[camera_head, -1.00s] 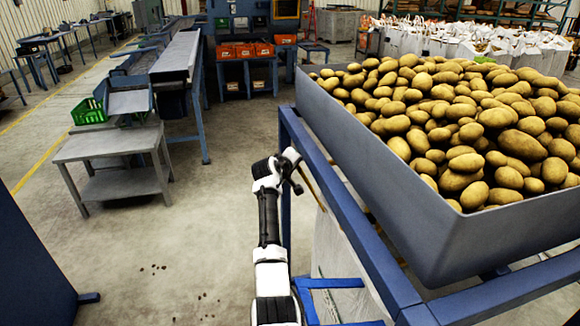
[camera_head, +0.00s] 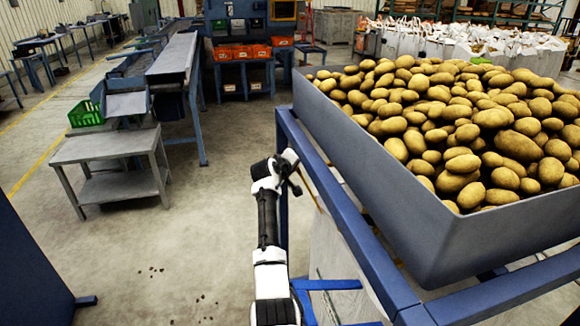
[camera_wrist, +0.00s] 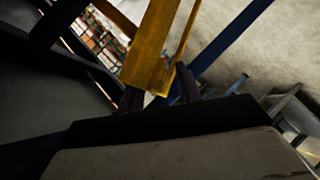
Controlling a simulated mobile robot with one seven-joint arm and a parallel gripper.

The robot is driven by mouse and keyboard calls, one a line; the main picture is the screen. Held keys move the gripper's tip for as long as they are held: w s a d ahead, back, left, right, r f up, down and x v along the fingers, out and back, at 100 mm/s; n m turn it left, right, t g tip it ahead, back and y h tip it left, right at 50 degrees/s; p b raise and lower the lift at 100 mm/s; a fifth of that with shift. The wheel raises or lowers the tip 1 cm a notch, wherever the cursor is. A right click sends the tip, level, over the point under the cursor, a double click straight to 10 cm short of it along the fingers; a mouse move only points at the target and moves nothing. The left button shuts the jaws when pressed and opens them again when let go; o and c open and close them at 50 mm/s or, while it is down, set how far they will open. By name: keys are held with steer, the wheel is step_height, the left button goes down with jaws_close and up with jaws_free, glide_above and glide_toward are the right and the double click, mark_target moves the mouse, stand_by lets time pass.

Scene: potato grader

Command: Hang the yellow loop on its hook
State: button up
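The yellow loop (camera_wrist: 152,48) is a wide yellow strap in the wrist view, its near end between the two dark fingers of my gripper (camera_wrist: 160,92). The fingers lie on both sides of the strap and appear shut on it. In the head view the loop (camera_head: 312,196) is a thin slanting yellow line beside the blue frame, running up toward my gripper (camera_head: 293,168). The fingers are too small there to make out. I cannot make out the hook in either view.
A blue frame (camera_head: 345,212) carries a grey hopper (camera_head: 400,185) full of potatoes, close to the right of my arm. A pale bag (camera_head: 338,262) hangs below it. A grey table (camera_head: 105,146) stands at left.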

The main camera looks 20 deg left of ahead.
steer(key=b+v, duration=0.3)
steer(key=v, duration=1)
steer(key=shift+s, duration=0.25)
steer(key=shift+r, duration=0.1)
